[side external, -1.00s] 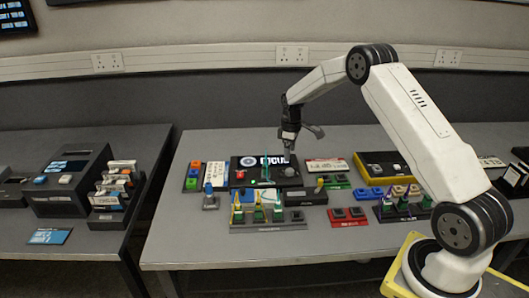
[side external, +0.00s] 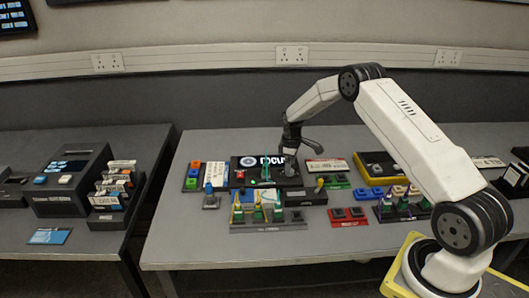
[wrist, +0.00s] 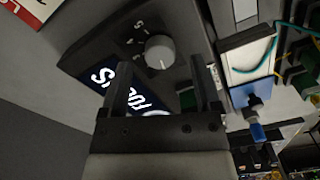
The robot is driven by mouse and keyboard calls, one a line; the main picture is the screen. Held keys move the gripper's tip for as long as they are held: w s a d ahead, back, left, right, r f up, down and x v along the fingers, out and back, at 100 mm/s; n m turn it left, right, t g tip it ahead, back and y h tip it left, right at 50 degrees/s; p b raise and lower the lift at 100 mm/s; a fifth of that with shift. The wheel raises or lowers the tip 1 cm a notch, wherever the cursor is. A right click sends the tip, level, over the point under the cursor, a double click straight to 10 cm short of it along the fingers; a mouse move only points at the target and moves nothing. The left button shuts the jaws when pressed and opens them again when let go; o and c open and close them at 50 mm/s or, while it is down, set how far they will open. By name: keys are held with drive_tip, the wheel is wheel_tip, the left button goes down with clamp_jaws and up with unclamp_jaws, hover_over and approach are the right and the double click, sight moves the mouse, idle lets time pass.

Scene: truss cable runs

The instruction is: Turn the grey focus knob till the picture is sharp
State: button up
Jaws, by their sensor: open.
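The grey focus knob (wrist: 160,52) sits on a black unit (side external: 240,178), with small markings beside it. In the wrist view it lies between and just beyond the fingertips of my open gripper (wrist: 157,68), with no contact that I can make out. In the side view my gripper (side external: 289,160) points down over the unit's right part and mostly hides the knob. The unit's dark blue screen (wrist: 126,92) shows white lettering and part of a ring; my gripper covers part of it. I cannot tell how sharp the picture is.
A block of coloured buttons (side external: 192,177) stands left of the unit. A rack with green connectors and cables (side external: 268,226) is in front. A white label plate (side external: 326,165) and a yellow-edged black box (side external: 381,166) are to the right. Bare bench lies at the front left.

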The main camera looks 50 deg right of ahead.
drive_tip(key=shift+f, duration=1)
clamp_jaws()
